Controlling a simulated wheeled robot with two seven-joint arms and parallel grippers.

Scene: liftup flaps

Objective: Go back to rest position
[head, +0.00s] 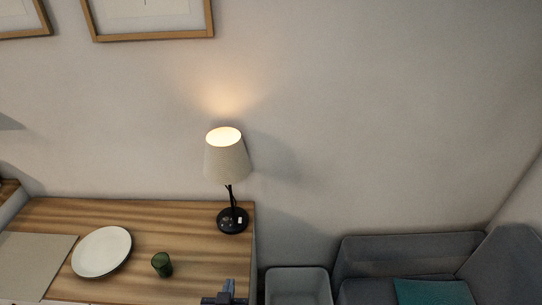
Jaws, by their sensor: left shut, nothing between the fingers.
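My left gripper (227,292) shows as a small dark blue-grey shape at the bottom edge of the head view. It is in front of the right part of the wooden surface (180,215), near its right edge. It is shut and holds nothing. Most of my left arm is outside the picture. My right gripper is not in view.
A lit lamp (227,160) stands at the wooden surface's back right. A white plate (101,251), a dark green cup (162,264) and a pale mat (30,262) lie left of my gripper. A grey bin (298,287) and grey sofa (390,254) are at right.

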